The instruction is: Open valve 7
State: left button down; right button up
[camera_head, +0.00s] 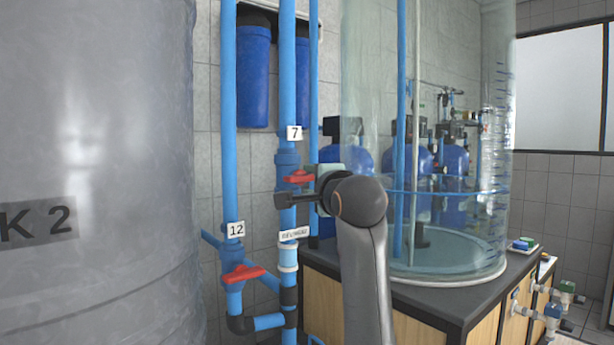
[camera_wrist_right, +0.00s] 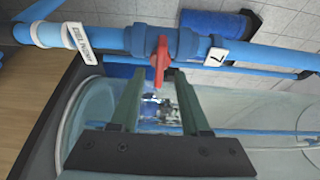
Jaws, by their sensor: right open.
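Valve 7 has a red handle (camera_head: 298,177) on a vertical blue pipe, just below the white "7" tag (camera_head: 294,133). The handle lies across the pipe. In the right wrist view the red handle (camera_wrist_right: 160,60) stands between and just beyond the tips of my two green fingers, and the "7" tag (camera_wrist_right: 216,54) is beside it. My right gripper (camera_wrist_right: 158,76) is open, with a gap on both sides of the handle. In the head view my right gripper (camera_head: 306,184) is at the valve, partly hidden by my wrist. My left gripper is not in view.
A second red handle (camera_head: 244,274) sits below the "12" tag (camera_head: 235,229) on the neighbouring pipe. A large grey tank (camera_head: 95,170) fills the left. A clear cylindrical tank (camera_head: 450,275) stands on the dark counter (camera_head: 440,303) to the right. Blue filter housings (camera_head: 253,75) hang behind the pipes.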

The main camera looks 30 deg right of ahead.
aim_at(305, 179)
jog(key=shift+x, duration=1.5)
grip_shut()
